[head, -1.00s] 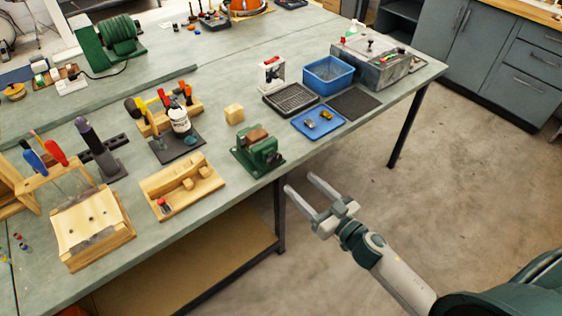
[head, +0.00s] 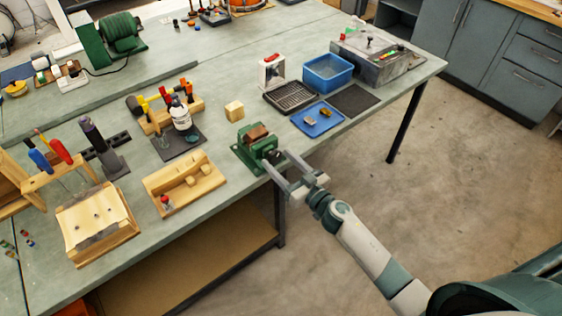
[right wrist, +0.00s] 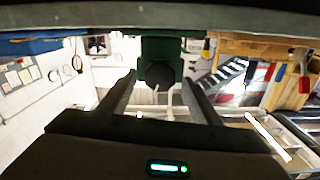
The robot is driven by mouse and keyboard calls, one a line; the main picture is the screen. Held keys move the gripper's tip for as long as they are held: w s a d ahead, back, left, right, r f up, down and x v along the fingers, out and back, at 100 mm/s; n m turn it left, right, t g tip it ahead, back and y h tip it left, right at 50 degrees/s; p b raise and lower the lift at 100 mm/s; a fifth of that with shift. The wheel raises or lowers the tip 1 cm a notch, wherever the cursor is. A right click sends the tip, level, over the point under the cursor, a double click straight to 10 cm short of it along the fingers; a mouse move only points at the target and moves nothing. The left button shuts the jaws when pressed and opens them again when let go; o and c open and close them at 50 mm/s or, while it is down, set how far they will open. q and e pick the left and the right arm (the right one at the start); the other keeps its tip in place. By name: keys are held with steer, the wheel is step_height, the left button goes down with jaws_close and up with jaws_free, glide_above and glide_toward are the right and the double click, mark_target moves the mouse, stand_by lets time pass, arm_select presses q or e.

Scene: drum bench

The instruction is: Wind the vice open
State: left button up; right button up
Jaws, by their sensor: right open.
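The green vice (head: 246,156) stands at the front edge of the bench, with a brown block (head: 257,132) at its jaws. My right gripper (head: 277,159) is open and empty, its fingertips close to the vice's front end. In the right wrist view the green vice (right wrist: 160,48) and its dark round screw end (right wrist: 160,73) sit between the two spread fingers. A thin pale bar shows near the screw end, too small to read clearly. I cannot tell whether either finger touches the vice. My left gripper is not in view.
A wooden tray (head: 160,188) lies left of the vice, and a pale wooden cube (head: 234,110) behind it. A blue tray (head: 330,127) with small parts and a blue bin (head: 327,72) stand to the right. The floor in front of the bench is clear.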

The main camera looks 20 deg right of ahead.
steer(key=c, duration=1)
steer(key=shift+c, duration=0.2)
steer(key=shift+n, duration=0.4)
